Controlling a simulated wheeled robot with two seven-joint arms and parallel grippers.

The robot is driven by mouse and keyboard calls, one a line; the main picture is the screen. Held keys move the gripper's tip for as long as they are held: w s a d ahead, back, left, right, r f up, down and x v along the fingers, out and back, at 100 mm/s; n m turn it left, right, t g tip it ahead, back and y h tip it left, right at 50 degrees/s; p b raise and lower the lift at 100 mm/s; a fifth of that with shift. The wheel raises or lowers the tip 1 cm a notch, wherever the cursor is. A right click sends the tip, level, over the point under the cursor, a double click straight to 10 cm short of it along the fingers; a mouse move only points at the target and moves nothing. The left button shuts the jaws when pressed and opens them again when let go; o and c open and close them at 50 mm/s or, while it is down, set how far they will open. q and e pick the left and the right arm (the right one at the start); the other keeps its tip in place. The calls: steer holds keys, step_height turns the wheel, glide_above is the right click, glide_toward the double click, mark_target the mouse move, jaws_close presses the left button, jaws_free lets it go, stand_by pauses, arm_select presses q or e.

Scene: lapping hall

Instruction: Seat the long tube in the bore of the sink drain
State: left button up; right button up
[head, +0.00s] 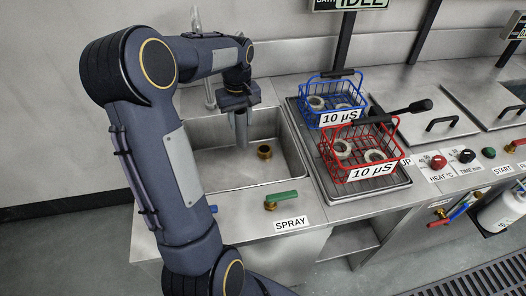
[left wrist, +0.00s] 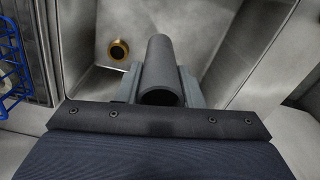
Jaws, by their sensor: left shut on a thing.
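My left gripper (head: 240,110) hangs pointing down over the sink (head: 218,168). It is shut on a long grey tube (head: 241,132), which points down into the basin. The tube also shows between the fingers in the left wrist view (left wrist: 161,68). The brass sink drain (head: 264,152) is a ring with a dark bore on the basin floor, to the right of the tube in the head view. In the left wrist view the drain (left wrist: 118,50) lies left of the tube, apart from it. My right gripper is not in view.
A blue basket (head: 335,117) and a red basket (head: 361,172), both holding ring parts, stand on a drainboard right of the sink. A green-handled spray valve (head: 281,197) sits on the front ledge. A clear tap-like fitting (head: 197,25) rises behind the sink.

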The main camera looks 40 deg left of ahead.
mark_target(242, 133)
arm_select(q)
step_height(242, 133, down, 4)
steer(key=b, duration=0.3)
steer(key=shift+w+a+f, duration=0.1)
steer(key=shift+w+a, duration=0.05)
steer(key=shift+f+b, duration=0.95)
steer(key=shift+b, duration=0.25)
steer(key=w+a+f+p, duration=0.1)
steer(key=w+a+f, duration=0.1)
steer(key=w+f, duration=1.1)
steer(key=shift+w+a, duration=0.15)
steer(key=shift+w, duration=0.25)
